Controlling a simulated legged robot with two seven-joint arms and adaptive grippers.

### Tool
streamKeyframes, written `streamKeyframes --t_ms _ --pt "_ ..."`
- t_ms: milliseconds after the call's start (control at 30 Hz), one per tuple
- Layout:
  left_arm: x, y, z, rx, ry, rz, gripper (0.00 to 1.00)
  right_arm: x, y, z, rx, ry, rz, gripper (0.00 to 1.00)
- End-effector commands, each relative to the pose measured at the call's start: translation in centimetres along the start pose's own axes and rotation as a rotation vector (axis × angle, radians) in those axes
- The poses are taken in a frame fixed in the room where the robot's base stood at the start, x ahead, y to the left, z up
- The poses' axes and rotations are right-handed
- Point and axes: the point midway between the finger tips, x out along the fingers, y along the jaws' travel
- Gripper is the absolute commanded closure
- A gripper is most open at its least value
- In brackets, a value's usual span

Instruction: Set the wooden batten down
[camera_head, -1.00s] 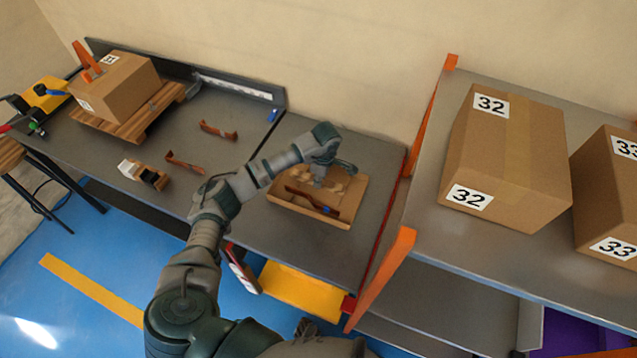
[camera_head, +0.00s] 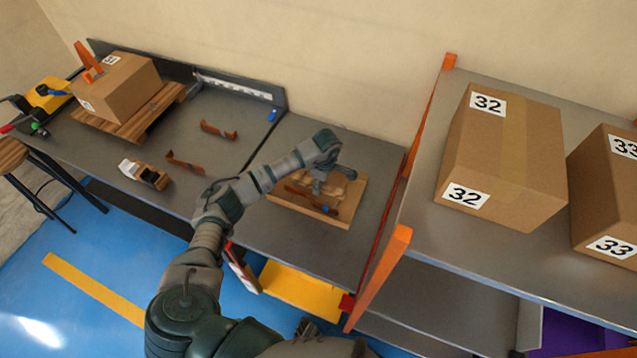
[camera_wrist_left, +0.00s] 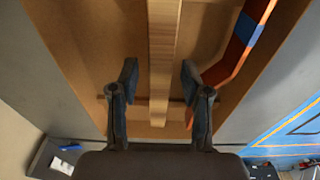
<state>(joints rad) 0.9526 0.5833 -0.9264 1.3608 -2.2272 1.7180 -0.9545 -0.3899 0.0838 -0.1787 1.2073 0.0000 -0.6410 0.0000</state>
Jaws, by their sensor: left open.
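The wooden batten (camera_wrist_left: 163,60) is a pale, narrow strip running lengthwise in the left wrist view, over the floor of a shallow brown tray (camera_wrist_left: 80,50). My left gripper (camera_wrist_left: 159,80) is open, with one finger on each side of the batten and a visible gap to both. In the head view my left gripper (camera_head: 318,186) points down over the tray (camera_head: 358,198), and its hand hides much of the batten there. A copper-coloured bar with a blue band (camera_wrist_left: 252,35) lies in the tray to the right of the batten. My right gripper is not in view.
On the bench left of the tray are two bent copper bars (camera_head: 184,164) (camera_head: 218,131), a small wooden block with a white part (camera_head: 146,175) and a carton on a slatted wooden base (camera_head: 118,84). A shelf with cartons (camera_head: 505,140) stands at the right, behind orange posts (camera_head: 382,275).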

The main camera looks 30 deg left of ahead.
Motion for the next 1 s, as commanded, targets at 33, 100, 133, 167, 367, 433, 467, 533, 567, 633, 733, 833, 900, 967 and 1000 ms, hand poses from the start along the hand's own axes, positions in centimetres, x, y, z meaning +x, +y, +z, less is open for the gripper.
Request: streamKeyframes --t_ms 33,100,133,167,367,433,467,533,567,633,733,833,900,967,1000 --pt "-0.7 0.1 0.0 0.001 -0.001 0.004 0.53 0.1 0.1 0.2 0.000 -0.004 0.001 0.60" --pt "-1.8 0.1 -0.1 0.001 -0.002 0.004 0.53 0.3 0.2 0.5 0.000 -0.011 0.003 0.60" --pt "-2.4 0.1 -0.2 -0.001 -0.001 0.005 0.53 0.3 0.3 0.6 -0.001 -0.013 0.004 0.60" --pt "-3.1 0.1 -0.3 -0.001 -0.002 0.006 0.53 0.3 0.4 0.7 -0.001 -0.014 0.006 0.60" --pt "-7.7 0.1 -0.3 0.000 -0.003 0.005 0.53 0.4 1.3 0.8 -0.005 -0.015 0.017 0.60" --pt "-9.1 0.1 -0.3 -0.001 -0.003 0.004 0.53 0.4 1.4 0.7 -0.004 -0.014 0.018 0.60" --pt "-9.6 0.1 -0.3 -0.001 -0.003 0.003 0.53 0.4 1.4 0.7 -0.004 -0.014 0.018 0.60" --pt "-10.6 0.1 -0.3 -0.001 -0.002 0.003 0.53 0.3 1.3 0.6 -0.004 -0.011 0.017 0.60" --pt "-10.9 0.1 -0.3 -0.001 -0.003 0.003 0.53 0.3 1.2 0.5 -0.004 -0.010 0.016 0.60" --pt "-11.5 0.0 -0.3 -0.001 -0.003 0.001 0.53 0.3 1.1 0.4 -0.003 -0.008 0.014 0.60" --pt "-11.9 0.0 -0.3 0.000 -0.002 0.000 0.53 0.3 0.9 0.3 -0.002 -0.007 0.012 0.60" --pt "-12.0 0.0 -0.2 0.000 -0.002 0.000 0.53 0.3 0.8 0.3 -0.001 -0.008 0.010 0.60" --pt "-12.0 0.0 -0.2 0.000 -0.002 0.000 0.53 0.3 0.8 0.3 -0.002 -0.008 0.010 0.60" --pt "-12.0 0.0 -0.2 0.000 -0.002 0.000 0.53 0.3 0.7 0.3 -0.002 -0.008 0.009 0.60" --pt "-12.0 0.0 -0.2 0.000 -0.002 0.000 0.53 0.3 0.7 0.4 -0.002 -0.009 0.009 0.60"
